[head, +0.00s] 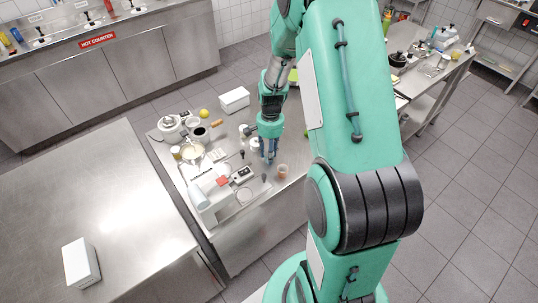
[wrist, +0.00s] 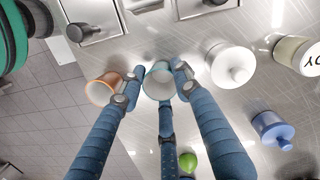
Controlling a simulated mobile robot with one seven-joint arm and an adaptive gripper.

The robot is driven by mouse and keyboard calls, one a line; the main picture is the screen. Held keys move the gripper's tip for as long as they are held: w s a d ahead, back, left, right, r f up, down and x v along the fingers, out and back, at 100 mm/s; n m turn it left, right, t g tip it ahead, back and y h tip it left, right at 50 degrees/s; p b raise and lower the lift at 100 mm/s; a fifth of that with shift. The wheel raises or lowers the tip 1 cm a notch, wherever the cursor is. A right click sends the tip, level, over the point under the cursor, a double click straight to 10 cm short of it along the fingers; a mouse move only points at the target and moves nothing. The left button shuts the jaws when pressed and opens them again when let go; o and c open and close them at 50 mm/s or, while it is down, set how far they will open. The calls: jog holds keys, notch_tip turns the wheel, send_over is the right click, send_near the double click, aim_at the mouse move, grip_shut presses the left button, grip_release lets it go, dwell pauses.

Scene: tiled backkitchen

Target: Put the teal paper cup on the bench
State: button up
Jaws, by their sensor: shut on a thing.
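My gripper (head: 268,157) is shut on the teal paper cup (wrist: 158,86). In the wrist view the cup's open mouth faces the camera between my blue fingertips (wrist: 155,84). In the head view my fingers hide the cup, and I cannot tell whether it touches the surface below. An orange-brown cup (wrist: 103,90) stands just left of it; it also shows in the head view (head: 282,171). My gripper is above the cluttered steel bench (head: 262,196), near its right part. Another steel bench (head: 95,190) is at the left, mostly bare.
A white lidded pot (wrist: 231,64), a blue lidded jar (wrist: 272,129) and a green round thing (wrist: 188,162) are near my fingers. A white box (head: 235,99) stands farther back. Another white box (head: 81,262) is on the left bench, which has wide free room.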

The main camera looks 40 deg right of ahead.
jog(key=shift+f, duration=0.2)
jog(key=o, duration=1.1)
jog(key=shift+o, duration=0.2)
notch_tip(320, 180, up, 12)
jog(key=d+p, duration=0.1)
jog(key=shift+w+p, duration=0.3)
jog(key=shift+w, duration=0.1)
